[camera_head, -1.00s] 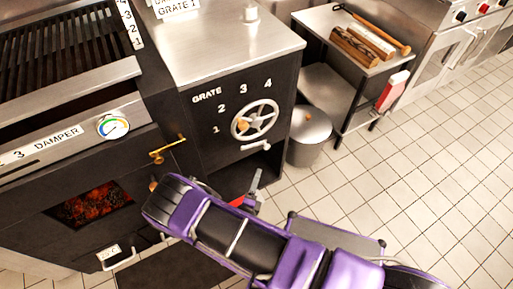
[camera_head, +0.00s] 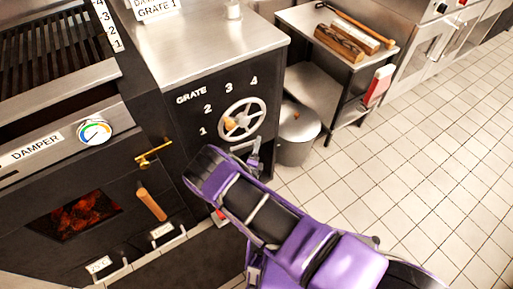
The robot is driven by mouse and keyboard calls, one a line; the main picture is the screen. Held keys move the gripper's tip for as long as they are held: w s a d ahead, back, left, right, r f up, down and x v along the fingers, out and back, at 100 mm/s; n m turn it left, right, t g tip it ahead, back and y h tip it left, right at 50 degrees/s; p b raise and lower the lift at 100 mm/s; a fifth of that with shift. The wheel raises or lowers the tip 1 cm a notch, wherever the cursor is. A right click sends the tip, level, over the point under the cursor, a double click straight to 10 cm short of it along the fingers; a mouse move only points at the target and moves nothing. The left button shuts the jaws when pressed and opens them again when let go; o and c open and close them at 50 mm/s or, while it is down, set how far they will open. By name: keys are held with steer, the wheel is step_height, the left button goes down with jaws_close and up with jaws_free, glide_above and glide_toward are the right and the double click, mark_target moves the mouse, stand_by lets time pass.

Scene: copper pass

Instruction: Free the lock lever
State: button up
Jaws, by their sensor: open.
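A grate handwheel (camera_head: 242,119) with an orange knob is on the dark panel numbered 1 to 4. A short silver lever (camera_head: 241,147) sits just below the wheel and looks like the lock lever; it is partly hidden. My gripper (camera_head: 253,158) is open at the lever's right end, beyond my purple arm. I cannot tell whether its fingers touch the lever or stand around it.
A brass latch (camera_head: 153,153) and an orange-handled bar (camera_head: 151,204) are on the grill front, left of my arm. A lidded metal bin (camera_head: 298,134) stands close right of the panel. A side table (camera_head: 300,20) holds logs (camera_head: 340,42). Tiled floor at right is clear.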

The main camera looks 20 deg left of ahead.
steer(key=shift+w, duration=0.15)
jaws_close()
stand_by(1.4)
